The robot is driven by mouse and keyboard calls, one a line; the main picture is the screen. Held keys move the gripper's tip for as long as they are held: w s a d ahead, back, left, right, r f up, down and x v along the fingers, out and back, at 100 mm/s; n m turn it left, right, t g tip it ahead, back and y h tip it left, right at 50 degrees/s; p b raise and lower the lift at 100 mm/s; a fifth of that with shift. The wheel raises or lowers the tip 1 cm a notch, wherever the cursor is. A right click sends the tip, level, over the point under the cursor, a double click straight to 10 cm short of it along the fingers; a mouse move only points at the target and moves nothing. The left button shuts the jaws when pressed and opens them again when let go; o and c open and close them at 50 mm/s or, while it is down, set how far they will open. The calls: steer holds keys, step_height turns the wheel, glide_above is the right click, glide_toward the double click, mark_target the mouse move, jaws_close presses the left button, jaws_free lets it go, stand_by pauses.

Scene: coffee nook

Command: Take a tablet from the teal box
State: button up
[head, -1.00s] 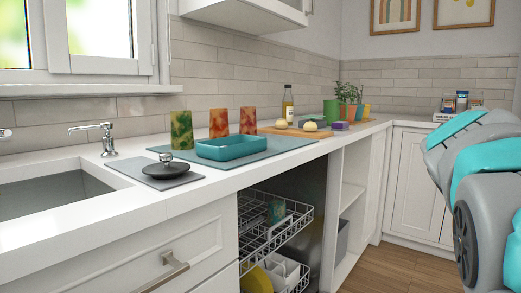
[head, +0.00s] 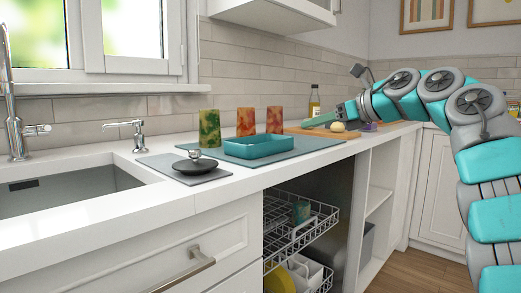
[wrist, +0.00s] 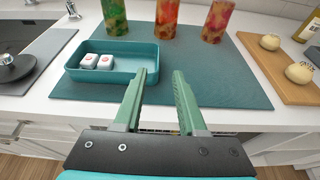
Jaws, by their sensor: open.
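The teal box (head: 258,150) sits on a grey-teal mat on the counter in the head view. In the wrist view the open-topped box (wrist: 108,76) is left of my gripper, with two white tablets with red marks, a left one (wrist: 90,61) and a right one (wrist: 106,63), lying inside near its left end. The head view does not show into the box. My gripper (wrist: 163,78) is open, with nothing between its green fingers, over the mat to the right of the box.
Three patterned tumblers, green (head: 210,134), orange (head: 246,122) and red (head: 275,120), stand behind the box. A black lid (head: 195,164) lies on a grey mat left of it. A wooden board (wrist: 285,78) with round buns and a bottle (head: 314,101) are to the right. Below, a dish rack (head: 300,230) is pulled out.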

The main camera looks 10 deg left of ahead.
mark_target(281, 136)
steer(key=shift+f, duration=0.45)
steer(key=shift+w+a+f, duration=0.15)
steer(key=shift+a, duration=0.2)
steer(key=p+x, duration=0.1)
steer(key=x, duration=0.4)
steer(key=p+x, duration=0.2)
steer(key=x, duration=0.3)
steer(key=shift+w+a+f, duration=0.1)
steer(key=shift+a, duration=0.05)
steer(key=shift+w+a+f, duration=0.15)
steer(key=shift+w+f, duration=0.05)
jaws_close()
stand_by(0.4)
